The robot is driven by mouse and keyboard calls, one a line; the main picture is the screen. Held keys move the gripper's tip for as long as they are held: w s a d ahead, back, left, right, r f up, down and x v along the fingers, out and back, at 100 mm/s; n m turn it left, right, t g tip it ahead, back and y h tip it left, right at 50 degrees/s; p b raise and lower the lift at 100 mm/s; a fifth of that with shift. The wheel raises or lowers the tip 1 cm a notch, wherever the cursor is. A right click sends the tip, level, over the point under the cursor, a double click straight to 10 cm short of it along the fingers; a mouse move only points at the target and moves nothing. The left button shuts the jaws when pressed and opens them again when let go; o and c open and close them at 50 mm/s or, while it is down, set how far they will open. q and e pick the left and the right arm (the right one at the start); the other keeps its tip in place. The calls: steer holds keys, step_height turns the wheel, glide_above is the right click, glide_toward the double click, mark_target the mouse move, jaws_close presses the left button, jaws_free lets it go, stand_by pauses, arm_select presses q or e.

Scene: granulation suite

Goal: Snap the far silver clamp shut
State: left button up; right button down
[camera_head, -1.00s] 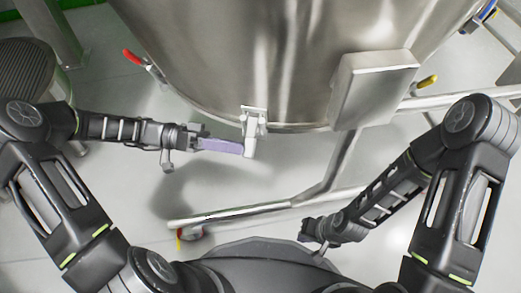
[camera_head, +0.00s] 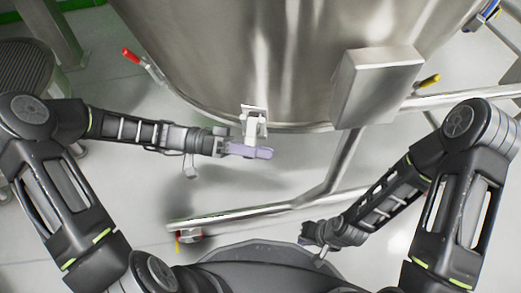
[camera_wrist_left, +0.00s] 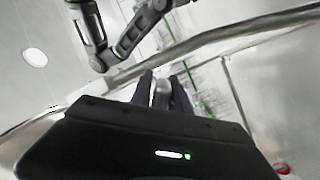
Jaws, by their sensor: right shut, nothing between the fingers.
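A silver clamp (camera_head: 253,121) sits on the lower rim of the steel vessel (camera_head: 220,55), its pale lever hanging down from the mount. My left gripper (camera_head: 262,153) has lavender fingers at the lever's lower end, covering its tip in the head view. In the left wrist view, the fingers of my left gripper (camera_wrist_left: 163,88) stand apart with a grey piece, seemingly the lever, between them; whether they press on it is unclear. My right gripper (camera_head: 308,238) is shut and empty, low and to the right, away from the clamp.
A red-handled clamp (camera_head: 131,55) is at the vessel's left and a yellow-handled one (camera_head: 428,81) at its right. A steel box (camera_head: 375,88) juts from the vessel. Steel frame tubes (camera_head: 270,211) run below.

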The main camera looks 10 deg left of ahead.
arm_select(q)
jaws_close()
stand_by(1.0)
